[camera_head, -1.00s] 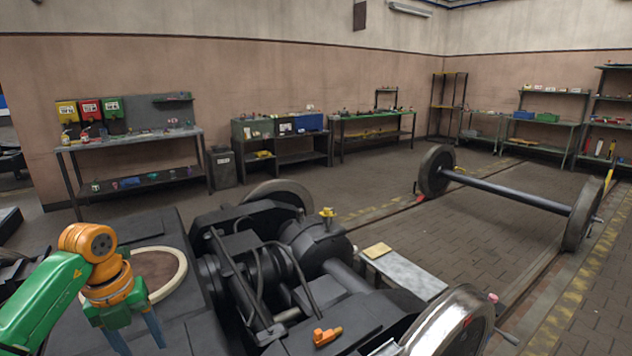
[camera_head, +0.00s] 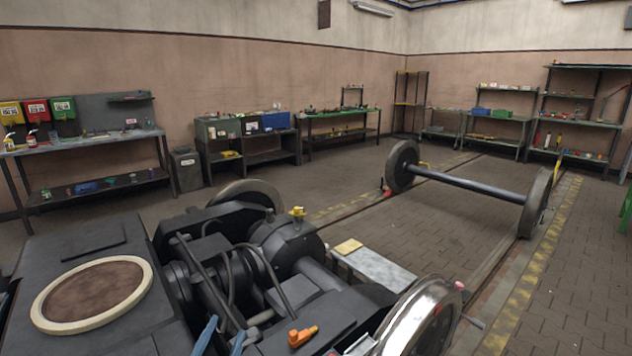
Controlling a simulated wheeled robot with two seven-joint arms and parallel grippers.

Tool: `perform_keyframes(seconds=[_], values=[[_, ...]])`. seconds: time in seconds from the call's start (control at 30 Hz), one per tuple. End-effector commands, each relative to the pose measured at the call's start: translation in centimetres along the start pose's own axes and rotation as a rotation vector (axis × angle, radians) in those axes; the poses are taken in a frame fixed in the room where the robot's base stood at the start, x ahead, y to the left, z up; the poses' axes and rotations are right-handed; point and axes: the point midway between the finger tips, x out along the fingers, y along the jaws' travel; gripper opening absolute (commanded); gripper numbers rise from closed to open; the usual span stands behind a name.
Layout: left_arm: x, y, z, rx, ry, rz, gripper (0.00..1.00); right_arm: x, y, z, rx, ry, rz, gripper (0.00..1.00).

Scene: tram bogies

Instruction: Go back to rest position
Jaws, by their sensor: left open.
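My left gripper (camera_head: 221,340) shows only as two blue-grey fingertips at the bottom edge. They stand apart with nothing seen between them, in front of the dark bogie (camera_head: 290,240). Whether they touch it cannot be told. The rest of my left arm is out of the picture. An orange tool (camera_head: 302,337) lies on the bogie beside the left fingertips. A small yellow part (camera_head: 297,211) sits on top of the bogie.
A wheelset (camera_head: 465,182) stands on the floor rails at the right. A grey bench (camera_head: 372,268) with a yellowish block stands behind the bogie. Workbenches and shelves (camera_head: 90,140) line the walls. The brick floor between the bogie and the back wall is mostly clear.

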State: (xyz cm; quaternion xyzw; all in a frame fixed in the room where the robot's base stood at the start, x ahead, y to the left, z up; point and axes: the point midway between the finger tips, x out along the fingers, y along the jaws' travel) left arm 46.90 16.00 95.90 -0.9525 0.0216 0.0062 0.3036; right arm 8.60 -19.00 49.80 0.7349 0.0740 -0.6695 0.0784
Motion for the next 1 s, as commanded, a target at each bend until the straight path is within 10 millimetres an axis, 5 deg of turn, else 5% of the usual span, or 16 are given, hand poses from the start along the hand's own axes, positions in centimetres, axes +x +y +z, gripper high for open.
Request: perform_keyframes(seconds=[0.03, 0.1, 0.2, 0.33, 0.53, 0.83, 1.0], values=[[-1.9, 1.1, 3.6, -0.09, -0.172, 0.025, 0.56, 0.0, 0.1, 0.0, 0.0, 0.0, 0.001, 0.5], [-4.8, 2.8, 7.8, -0.18, -0.385, 0.074, 0.56, 0.0, 0.1, 0.0, 0.0, -0.001, 0.001, 0.5], [-9.2, 5.2, 11.7, -0.268, -0.62, 0.154, 0.56, 0.0, 0.1, 0.1, 0.0, -0.001, 0.001, 0.5], [-14.9, 8.1, 14.4, -0.344, -0.858, 0.269, 0.56, 0.0, 0.1, 0.1, 0.0, -0.001, 0.001, 0.5], [-23.4, 11.4, 15.7, -0.426, -1.148, 0.455, 0.56, 0.0, 0.1, 0.1, 0.0, -0.001, 0.001, 0.5], [-23.3, 17.5, 23.8, -0.411, -1.219, 0.494, 0.56, 0.1, -0.2, 0.0, 0.002, 0.0, -0.003, 0.5], [-25.4, 21.4, 29.7, -0.398, -1.26, 0.515, 0.56, 0.2, -0.2, 0.0, 0.002, 0.0, -0.004, 0.5]])
